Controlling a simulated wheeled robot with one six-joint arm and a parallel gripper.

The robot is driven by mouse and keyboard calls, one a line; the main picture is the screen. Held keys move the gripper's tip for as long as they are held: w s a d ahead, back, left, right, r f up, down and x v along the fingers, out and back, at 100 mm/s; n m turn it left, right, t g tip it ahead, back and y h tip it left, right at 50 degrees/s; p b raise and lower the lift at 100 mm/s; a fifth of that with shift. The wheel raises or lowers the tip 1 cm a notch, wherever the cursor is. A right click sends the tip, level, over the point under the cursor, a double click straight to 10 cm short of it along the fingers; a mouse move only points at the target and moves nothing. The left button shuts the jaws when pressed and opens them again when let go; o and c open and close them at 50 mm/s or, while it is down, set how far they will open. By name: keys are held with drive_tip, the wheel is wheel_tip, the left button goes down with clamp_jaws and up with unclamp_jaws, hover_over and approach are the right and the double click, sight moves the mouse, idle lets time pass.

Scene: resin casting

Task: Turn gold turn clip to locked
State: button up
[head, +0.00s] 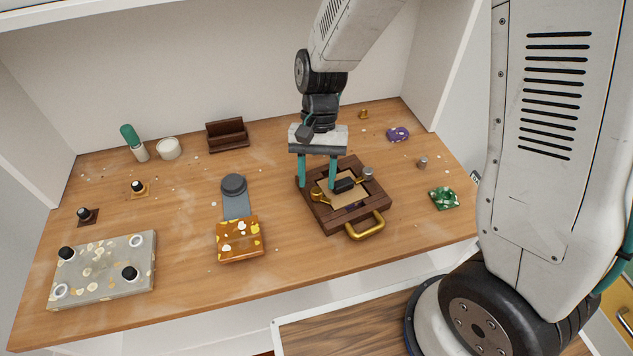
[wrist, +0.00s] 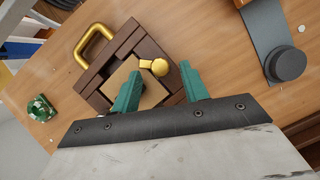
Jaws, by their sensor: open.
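The gold turn clip (head: 317,194) is on the left side of the dark wooden mould frame (head: 338,226). In the wrist view the clip (wrist: 155,66) shows as a round gold knob with a short arm pointing left over the tan panel (wrist: 121,74). My gripper (head: 317,187) is over the left part of the frame with its teal fingers pointing down. In the wrist view my gripper (wrist: 159,72) is open and empty, with one finger on each side of the clip. Whether the fingers touch it I cannot tell.
A gold handle (head: 366,227) sticks out from the frame's front. A black piece (head: 343,185) and a grey knob (head: 368,173) are on the frame. An amber block (head: 239,241) and grey strip (head: 236,204) lie left; a green piece (head: 444,198) lies right.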

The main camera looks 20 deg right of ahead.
drive_tip(key=shift+x, duration=1.1)
clamp_jaws()
drive_tip(key=shift+n, duration=0.4)
drive_tip(key=n+h, duration=0.2)
drive_tip(key=n, duration=0.2)
drive_tip(key=shift+a+n, duration=0.15)
drive_tip(key=shift+n, duration=0.25)
drive_tip(key=shift+a+n+h, duration=0.1)
drive_tip(key=shift+n+h, duration=0.8)
drive_tip(key=shift+n, duration=1)
drive_tip(key=shift+t, duration=0.3)
unclamp_jaws()
